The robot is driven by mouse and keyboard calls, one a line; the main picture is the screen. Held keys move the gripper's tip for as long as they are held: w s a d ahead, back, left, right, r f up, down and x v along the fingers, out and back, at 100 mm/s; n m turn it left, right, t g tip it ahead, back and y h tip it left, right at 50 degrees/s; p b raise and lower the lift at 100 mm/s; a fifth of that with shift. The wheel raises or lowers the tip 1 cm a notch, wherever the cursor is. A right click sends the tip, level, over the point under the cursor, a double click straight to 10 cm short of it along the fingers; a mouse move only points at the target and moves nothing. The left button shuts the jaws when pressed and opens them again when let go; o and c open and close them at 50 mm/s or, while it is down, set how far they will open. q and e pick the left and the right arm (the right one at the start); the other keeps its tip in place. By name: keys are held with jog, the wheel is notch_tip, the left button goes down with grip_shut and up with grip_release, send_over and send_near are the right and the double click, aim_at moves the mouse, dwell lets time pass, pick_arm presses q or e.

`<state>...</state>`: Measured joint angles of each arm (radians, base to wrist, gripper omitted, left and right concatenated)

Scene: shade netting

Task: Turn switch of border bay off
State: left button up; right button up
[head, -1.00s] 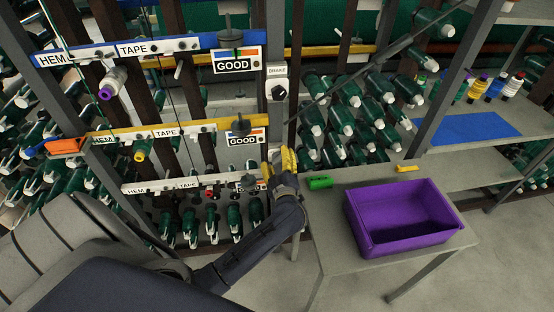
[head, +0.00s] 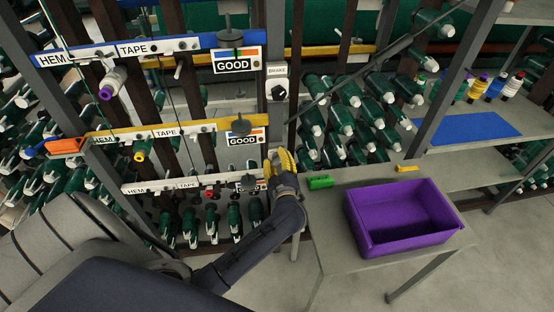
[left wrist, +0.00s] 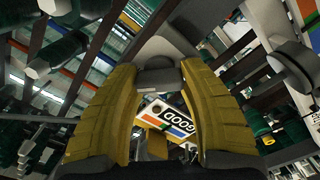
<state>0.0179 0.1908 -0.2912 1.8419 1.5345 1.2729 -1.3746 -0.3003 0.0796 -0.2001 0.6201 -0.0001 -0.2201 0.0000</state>
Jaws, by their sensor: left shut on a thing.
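Three rails marked HEM TAPE run across the rack: blue (head: 185,46), yellow (head: 110,131) and pale grey (head: 150,186). Each has a GOOD sign at its right end; no label reading border is legible. My left gripper (head: 281,163) is at the right end of the lowest rail, beside its partly covered GOOD sign (head: 250,188). In the left wrist view, the yellow fingers (left wrist: 155,75) are shut on a grey piece (left wrist: 157,80), with a GOOD sign (left wrist: 172,113) showing between them. What the piece belongs to is unclear. My right gripper is not in view.
A black BRAKE knob (head: 279,92) sits on the post above my left gripper. To the right, a table (head: 335,215) holds a purple bin (head: 400,245), a green block (head: 320,182) and a small yellow piece (head: 407,168). Green spools crowd the rack.

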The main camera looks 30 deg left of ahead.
pick_arm(q)
jog(key=n, duration=0.4)
jog(key=shift+f, duration=0.1)
jog(key=n, duration=0.5)
jog(key=shift+f, duration=0.1)
jog(key=n, duration=0.4)
jog(key=shift+f, duration=0.1)
jog(key=shift+n, duration=2.5)
jog(key=o, duration=1.2)
jog(key=shift+f, duration=0.1)
